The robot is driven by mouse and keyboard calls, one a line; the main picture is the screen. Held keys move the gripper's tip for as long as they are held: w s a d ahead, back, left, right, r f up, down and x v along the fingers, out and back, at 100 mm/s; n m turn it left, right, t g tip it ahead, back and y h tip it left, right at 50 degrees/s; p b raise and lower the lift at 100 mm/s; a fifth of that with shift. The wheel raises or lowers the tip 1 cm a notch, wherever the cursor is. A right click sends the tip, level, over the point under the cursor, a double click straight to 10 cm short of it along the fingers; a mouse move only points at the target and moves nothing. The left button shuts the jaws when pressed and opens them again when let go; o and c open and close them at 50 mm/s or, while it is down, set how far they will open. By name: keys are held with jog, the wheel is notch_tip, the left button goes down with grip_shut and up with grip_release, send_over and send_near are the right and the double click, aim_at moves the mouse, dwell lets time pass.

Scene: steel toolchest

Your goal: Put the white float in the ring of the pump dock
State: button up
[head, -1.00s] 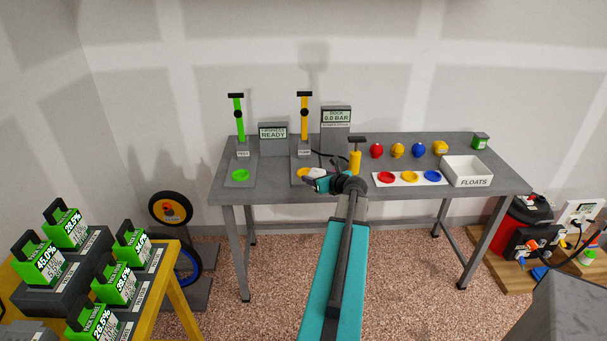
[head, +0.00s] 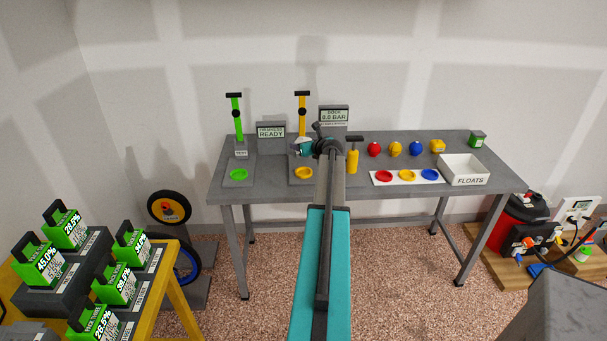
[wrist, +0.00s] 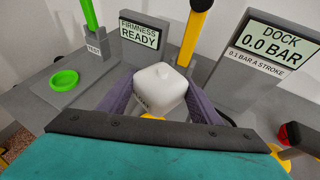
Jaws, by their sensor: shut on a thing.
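The white float (wrist: 158,88) is a rounded white block with some dark lettering low on its side. In the wrist view my gripper (wrist: 155,97) is shut on it, one finger on each side. In the head view my gripper (head: 300,147) is above and behind the yellow ring (head: 304,173) of the pump dock, in front of the yellow-handled pump post (head: 303,103). A sliver of yellow (wrist: 152,117) shows under the float in the wrist view. The gap between float and ring cannot be judged. The dock display (head: 334,114) reads 0.0 BAR.
A green ring (head: 238,174) and green-handled post (head: 236,118) stand to the left, beside the FIRMNESS READY display (head: 271,134). To the right are a yellow hand pump (head: 352,157), red, yellow and blue floats, a ring strip (head: 408,184) and the FLOATS box (head: 464,178).

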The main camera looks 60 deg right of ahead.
dwell(0.3)
send_over(304, 174)
jog(key=shift+w+f+p, duration=0.15)
jog(key=shift+f+p, duration=0.3)
jog(key=shift+f, duration=2.65)
jog(key=shift+f, duration=0.1)
jog(key=shift+f+p, duration=0.3)
jog(key=shift+f, duration=1.5)
jog(key=shift+f, duration=0.15)
jog(key=o, duration=1)
jog(key=shift+o, duration=0.4)
jog(key=shift+r, duration=0.2)
